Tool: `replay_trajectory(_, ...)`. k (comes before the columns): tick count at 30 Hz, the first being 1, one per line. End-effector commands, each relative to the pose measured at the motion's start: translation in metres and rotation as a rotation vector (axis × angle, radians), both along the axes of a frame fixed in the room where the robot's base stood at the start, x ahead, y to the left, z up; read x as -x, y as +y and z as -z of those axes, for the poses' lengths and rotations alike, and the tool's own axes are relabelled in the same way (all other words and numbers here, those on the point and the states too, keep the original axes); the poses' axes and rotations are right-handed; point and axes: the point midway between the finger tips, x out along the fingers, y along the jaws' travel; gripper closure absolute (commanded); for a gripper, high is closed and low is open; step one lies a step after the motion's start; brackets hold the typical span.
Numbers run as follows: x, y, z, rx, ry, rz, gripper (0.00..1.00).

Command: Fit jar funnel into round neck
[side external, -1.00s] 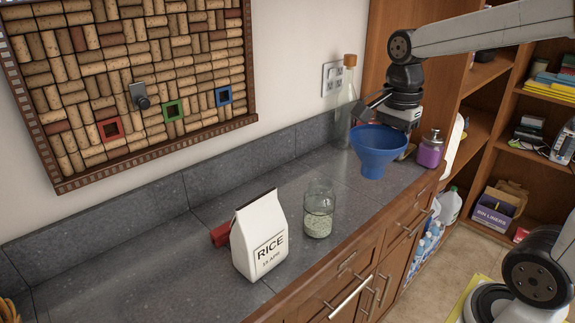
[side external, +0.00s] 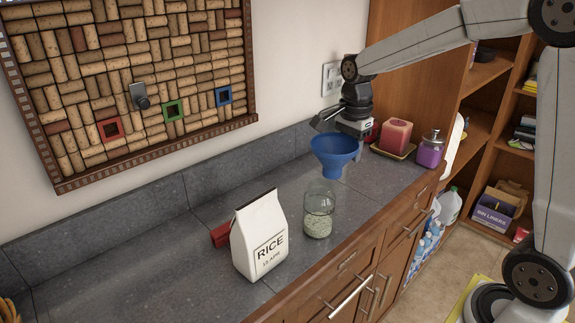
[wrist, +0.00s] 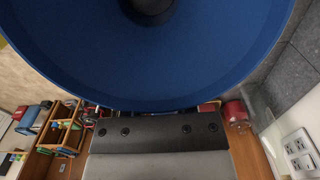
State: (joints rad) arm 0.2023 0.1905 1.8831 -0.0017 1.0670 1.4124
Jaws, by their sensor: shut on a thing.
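The blue jar funnel (side external: 335,147) hangs upright from my gripper (side external: 345,132), which is shut on the far side of its wide rim. The glass jar (side external: 318,212), partly filled with pale grains, stands upright on the counter with its round neck (side external: 320,187) open at the top. The funnel's spout is just above and slightly right of the neck in the side view; whether it is over the opening in depth I cannot tell. In the wrist view, the funnel's bowl (wrist: 150,65) fills the top, with its dark hole at the upper edge. The jar is hidden there.
A white rice bag (side external: 260,237) stands left of the jar, with a red object (side external: 221,235) behind it. A pink candle (side external: 397,135) on a tray and a purple bottle (side external: 430,150) are at the right. The counter (side external: 375,195) right of the jar is clear.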

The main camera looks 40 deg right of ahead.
Motion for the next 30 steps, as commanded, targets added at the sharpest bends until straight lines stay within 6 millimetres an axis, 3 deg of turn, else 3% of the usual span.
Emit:
replay_trajectory(10,-0.025,-0.004,0.031,0.0,0.0,0.0,1.0)
replay_trajectory(23,-0.032,-0.005,0.039,0.0,0.001,0.0,1.0)
replay_trajectory(30,-0.033,-0.005,0.065,0.0,0.002,0.0,1.0)
